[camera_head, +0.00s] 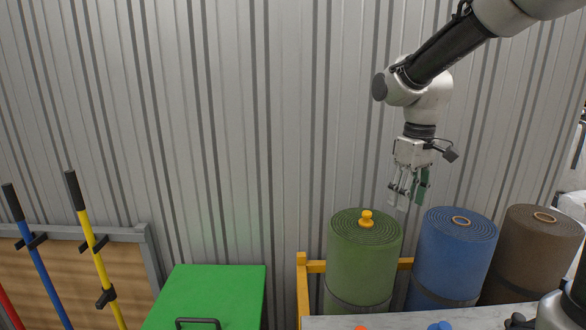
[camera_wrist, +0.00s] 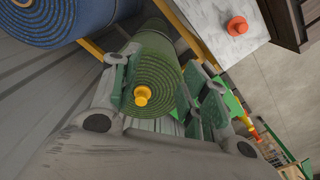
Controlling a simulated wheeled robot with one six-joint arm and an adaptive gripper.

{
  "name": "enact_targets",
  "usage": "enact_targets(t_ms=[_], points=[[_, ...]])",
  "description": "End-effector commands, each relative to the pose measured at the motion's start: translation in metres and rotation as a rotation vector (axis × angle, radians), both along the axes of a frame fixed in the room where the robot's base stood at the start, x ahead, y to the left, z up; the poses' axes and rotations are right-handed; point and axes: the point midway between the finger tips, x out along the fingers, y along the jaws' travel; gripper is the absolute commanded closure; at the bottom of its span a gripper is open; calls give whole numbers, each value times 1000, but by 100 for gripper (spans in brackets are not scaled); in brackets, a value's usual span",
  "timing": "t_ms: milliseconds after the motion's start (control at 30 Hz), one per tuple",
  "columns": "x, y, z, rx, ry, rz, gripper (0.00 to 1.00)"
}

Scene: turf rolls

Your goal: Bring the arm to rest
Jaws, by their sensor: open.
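My gripper (camera_head: 408,190) is open and empty. It hangs pointing down in the air above the rolls, at the end of my arm on the right of the head view. The green turf roll (camera_head: 362,262) stands upright below it, with a yellow knob (camera_head: 366,218) on its top. In the wrist view the yellow knob (camera_wrist: 142,95) shows between the fingers (camera_wrist: 160,95), beyond them and apart from them.
A blue roll (camera_head: 452,255) and a brown roll (camera_head: 530,255) stand right of the green one, by a yellow rack (camera_head: 302,285). A pale counter (camera_head: 430,318) holds an orange knob (camera_wrist: 237,26). A green box (camera_head: 215,290) and long-handled tools stand left. A corrugated wall is behind.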

Motion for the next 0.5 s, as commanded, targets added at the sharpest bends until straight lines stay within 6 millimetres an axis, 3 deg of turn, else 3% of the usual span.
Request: enact_targets(t_ms=[300, 500], points=[[-128, -63, 17, 44, -142, -405, 55], [-180, -84, 21, 73, -255, -485, 55]])
